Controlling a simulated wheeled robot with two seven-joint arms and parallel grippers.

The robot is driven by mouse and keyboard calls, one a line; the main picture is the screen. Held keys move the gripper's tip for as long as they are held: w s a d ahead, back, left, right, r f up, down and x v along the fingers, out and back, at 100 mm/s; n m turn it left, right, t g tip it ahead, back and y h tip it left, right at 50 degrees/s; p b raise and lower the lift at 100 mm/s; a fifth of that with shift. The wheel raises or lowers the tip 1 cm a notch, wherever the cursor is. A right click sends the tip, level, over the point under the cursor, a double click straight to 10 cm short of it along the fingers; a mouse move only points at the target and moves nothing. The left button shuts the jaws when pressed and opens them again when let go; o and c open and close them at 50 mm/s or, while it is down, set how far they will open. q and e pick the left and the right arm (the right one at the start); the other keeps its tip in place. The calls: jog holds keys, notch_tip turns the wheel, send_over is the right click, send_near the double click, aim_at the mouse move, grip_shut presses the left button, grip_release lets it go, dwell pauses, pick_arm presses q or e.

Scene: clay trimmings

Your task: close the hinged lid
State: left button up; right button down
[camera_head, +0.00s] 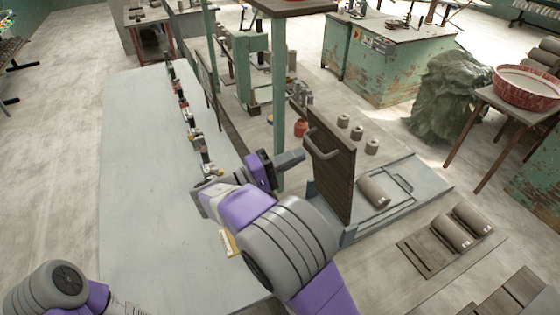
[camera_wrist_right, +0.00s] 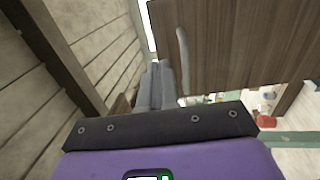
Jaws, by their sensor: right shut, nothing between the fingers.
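The hinged lid (camera_head: 341,175) is a dark wooden panel standing upright on the left side of a low grey base (camera_head: 425,180). A curved grey handle (camera_head: 322,148) is on the lid face toward my arm. My right gripper (camera_head: 298,157) is shut and empty, just left of the lid near the handle. In the right wrist view the fingers (camera_wrist_right: 153,85) point along the wooden lid (camera_wrist_right: 235,45), with the handle (camera_wrist_right: 183,48) just to their right. Contact with the lid cannot be told. My left arm shows only at the lower left corner; its gripper is out of frame.
A clay-coloured cylinder (camera_head: 373,191) lies on the base right of the lid. Several more stand or lie on the right. A long pale table (camera_head: 140,160) with small tools is on the left. A green post (camera_head: 279,100) rises behind my right gripper.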

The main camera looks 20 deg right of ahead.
aim_at(334, 137)
jog(key=d, duration=0.2)
jog(key=d+r, duration=0.1)
jog(key=d, duration=0.5)
jog(key=shift+w+r, duration=0.2)
jog(key=shift+w, duration=0.15)
jog(key=shift+d+r, duration=0.1)
